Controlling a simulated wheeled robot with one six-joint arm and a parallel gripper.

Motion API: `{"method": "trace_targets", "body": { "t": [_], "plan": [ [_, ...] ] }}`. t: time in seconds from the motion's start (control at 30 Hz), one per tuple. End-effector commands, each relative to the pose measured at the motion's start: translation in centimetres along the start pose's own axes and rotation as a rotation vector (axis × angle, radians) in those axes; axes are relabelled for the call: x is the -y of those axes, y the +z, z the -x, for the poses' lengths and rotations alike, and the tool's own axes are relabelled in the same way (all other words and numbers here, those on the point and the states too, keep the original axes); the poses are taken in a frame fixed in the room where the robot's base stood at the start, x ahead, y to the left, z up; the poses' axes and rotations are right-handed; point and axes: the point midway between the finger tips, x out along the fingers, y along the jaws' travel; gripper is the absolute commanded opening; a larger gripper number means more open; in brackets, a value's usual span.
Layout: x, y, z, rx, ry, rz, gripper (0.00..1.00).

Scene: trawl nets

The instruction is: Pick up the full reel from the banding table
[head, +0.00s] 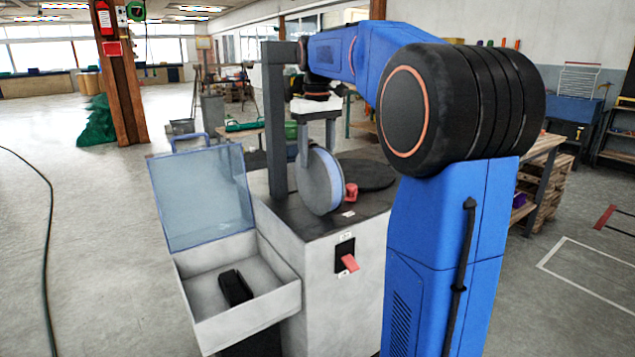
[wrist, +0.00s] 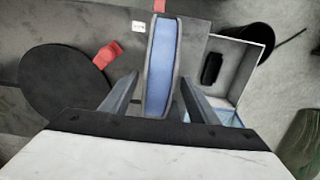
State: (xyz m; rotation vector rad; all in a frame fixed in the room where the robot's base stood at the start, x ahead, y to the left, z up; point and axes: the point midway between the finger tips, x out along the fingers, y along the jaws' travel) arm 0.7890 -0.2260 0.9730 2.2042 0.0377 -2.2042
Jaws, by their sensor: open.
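The reel (head: 320,183), a disc with a blue band and grey rims, stands upright on the dark top of the banding table (head: 285,213). In the wrist view the reel (wrist: 161,68) shows edge-on in the middle. My gripper (head: 317,142) is above the reel, pointing down. In the wrist view my gripper (wrist: 159,84) is open, one finger on each side of the reel, with a gap visible on both sides. The reel's lower part is hidden in the wrist view.
A flat black disc (head: 372,176) and a red piece (head: 351,193) are right of the reel. A grey post (head: 276,130) rises behind it. An open box (head: 240,322) holding a black item (head: 235,288) adjoins the left side.

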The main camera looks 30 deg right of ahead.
Motion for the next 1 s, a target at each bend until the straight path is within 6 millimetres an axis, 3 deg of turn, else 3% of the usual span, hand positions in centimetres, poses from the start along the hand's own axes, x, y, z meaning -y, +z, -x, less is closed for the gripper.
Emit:
{"method": "trace_targets", "body": {
  "t": [0.37, 0.7, 1.0],
  "plan": [
    [-0.1, 0.0, -3.0, 0.001, 0.000, 0.000, 0.55],
    [-0.2, 0.0, -7.0, 0.001, 0.000, 0.000, 0.55],
    [-0.2, -0.1, -7.3, 0.000, 0.000, 0.000, 0.52]
  ]
}}
